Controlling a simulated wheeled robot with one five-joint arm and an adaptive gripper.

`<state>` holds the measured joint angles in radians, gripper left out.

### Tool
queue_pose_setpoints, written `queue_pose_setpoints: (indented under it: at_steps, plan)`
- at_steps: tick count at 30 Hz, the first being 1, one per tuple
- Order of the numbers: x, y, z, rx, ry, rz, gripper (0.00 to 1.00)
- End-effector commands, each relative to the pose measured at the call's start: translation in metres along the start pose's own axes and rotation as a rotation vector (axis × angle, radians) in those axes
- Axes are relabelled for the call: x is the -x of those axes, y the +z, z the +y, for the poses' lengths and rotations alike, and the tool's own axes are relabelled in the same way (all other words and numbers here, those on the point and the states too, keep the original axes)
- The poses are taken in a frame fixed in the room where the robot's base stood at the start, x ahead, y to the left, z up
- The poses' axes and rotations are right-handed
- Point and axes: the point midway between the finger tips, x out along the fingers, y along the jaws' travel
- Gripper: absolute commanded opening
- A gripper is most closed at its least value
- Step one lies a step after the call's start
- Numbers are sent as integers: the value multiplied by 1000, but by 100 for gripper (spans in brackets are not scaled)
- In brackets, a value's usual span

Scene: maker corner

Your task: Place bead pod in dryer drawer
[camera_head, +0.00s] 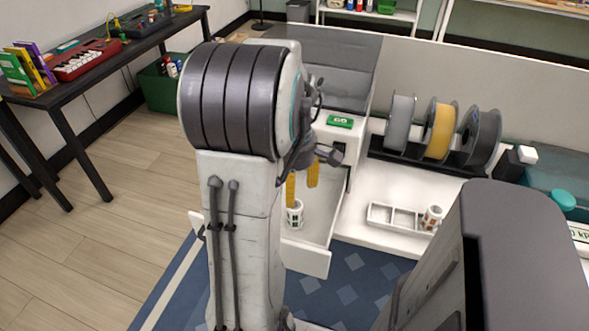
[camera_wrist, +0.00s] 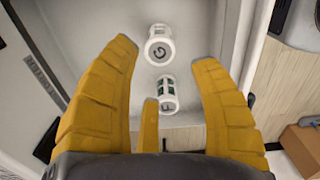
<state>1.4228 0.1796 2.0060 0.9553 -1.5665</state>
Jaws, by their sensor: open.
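The dryer drawer (camera_head: 306,259) is pulled open, and its pale inside also fills much of the wrist view (camera_wrist: 198,30). My gripper (camera_head: 302,196) is over the drawer with its yellow fingers spread and empty. In the wrist view two white pods show between and beyond the fingers (camera_wrist: 164,52): one with a dark mark (camera_wrist: 159,47) and one with green windows (camera_wrist: 167,94). In the head view one pod (camera_head: 294,214) shows in the drawer below the fingers; my arm may hide the other. Another bead pod (camera_head: 431,218), with brownish windows, stands in the right end of a white divided tray (camera_head: 379,214).
The dryer body (camera_head: 337,104) with a green label rises behind the drawer. A rack of filament spools (camera_head: 439,130) stands right of it on the white bench. A teal-lidded item (camera_head: 563,200) is at the far right. Floor (camera_head: 125,190) is clear at left.

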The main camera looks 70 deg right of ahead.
Motion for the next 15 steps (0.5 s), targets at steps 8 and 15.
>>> queue_pose_setpoints:
  at_steps: [8,15]
  plan:
    - [33,0,0,0,2,0,57]
    - [42,0,0,0,1,0,57]
